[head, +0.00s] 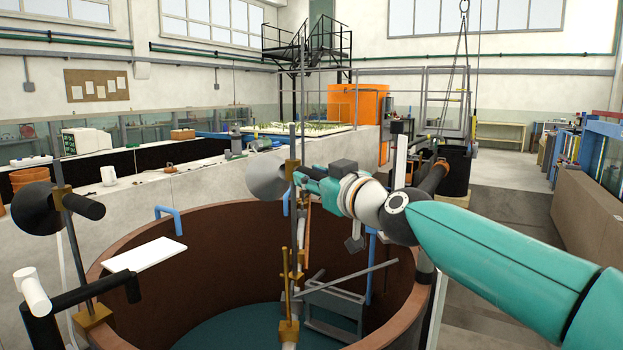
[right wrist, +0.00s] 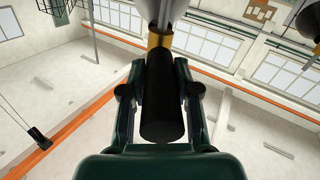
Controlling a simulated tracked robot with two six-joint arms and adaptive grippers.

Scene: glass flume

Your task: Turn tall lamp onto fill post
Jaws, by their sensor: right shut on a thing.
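The tall lamp, with a grey cone-shaped head (head: 267,181) on a brass clamp, sits on a thin upright pole over the round brown tank. My right gripper (head: 302,178) reaches it from the right and is shut on its black handle, mostly hidden in the head view. In the right wrist view the black handle (right wrist: 161,98) lies between the fingers of the gripper (right wrist: 160,95), below the brass collar (right wrist: 159,40). I cannot tell for certain which upright is the fill post; one with brass fittings (head: 289,332) stands in the tank. My left gripper is not in view.
Open floor lies at the right.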

